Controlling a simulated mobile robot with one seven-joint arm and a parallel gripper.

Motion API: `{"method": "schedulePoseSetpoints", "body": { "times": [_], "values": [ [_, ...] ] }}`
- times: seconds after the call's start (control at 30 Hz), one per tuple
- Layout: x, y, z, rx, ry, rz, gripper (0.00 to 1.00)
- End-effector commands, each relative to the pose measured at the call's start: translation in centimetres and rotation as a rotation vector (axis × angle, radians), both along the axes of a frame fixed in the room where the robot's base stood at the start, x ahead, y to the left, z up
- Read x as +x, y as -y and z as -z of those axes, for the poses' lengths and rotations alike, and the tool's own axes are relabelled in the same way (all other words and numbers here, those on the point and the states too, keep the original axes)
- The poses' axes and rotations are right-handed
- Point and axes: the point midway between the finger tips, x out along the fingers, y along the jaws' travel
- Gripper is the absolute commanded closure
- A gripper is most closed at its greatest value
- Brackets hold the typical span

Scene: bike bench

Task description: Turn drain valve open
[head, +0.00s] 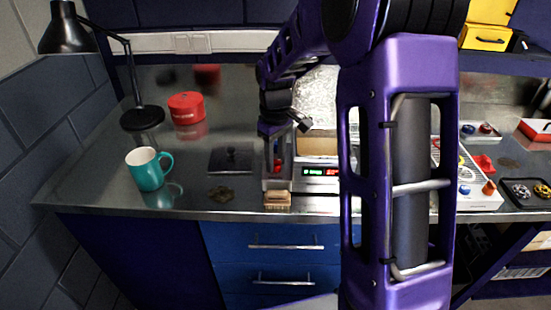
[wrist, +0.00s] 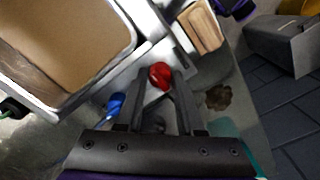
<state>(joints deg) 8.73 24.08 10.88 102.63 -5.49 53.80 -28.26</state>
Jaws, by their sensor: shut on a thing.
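The drain valve shows as a red knob (wrist: 159,75) between my fingertips in the wrist view, beside the wall of a metal tank unit. My gripper (wrist: 158,82) is shut on this red knob. In the head view my gripper (head: 276,152) points down at the left side of the unit (head: 318,187), which has a lit red and green display. A blue handle (wrist: 116,103) stands apart, beside my left finger in the wrist view. My own arm hides part of the unit in the head view.
A wooden brush (head: 277,199) lies at the bench's front edge, just in front of the valve. A teal mug (head: 146,170), a red tin (head: 186,108) and a dark flat plate (head: 231,160) stand to the left. The bench between mug and plate is mostly clear.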

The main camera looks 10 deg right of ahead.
Motion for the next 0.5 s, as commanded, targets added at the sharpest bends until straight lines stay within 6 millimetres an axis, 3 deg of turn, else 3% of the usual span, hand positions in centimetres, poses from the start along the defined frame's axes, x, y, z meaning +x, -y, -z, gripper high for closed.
{"method": "schedulePoseSetpoints", "body": {
  "times": [0.07, 0.1, 0.23, 0.5],
  "values": [
    [0.07, -0.01, -0.08, 0.000, 0.002, -0.001, 1.00],
    [0.07, -0.01, -0.08, 0.000, 0.002, -0.001, 0.58],
    [0.04, 0.00, -0.06, 0.000, 0.002, -0.001, 0.35],
    [0.02, 0.00, -0.03, 0.001, 0.001, -0.001, 0.33]
  ]
}}
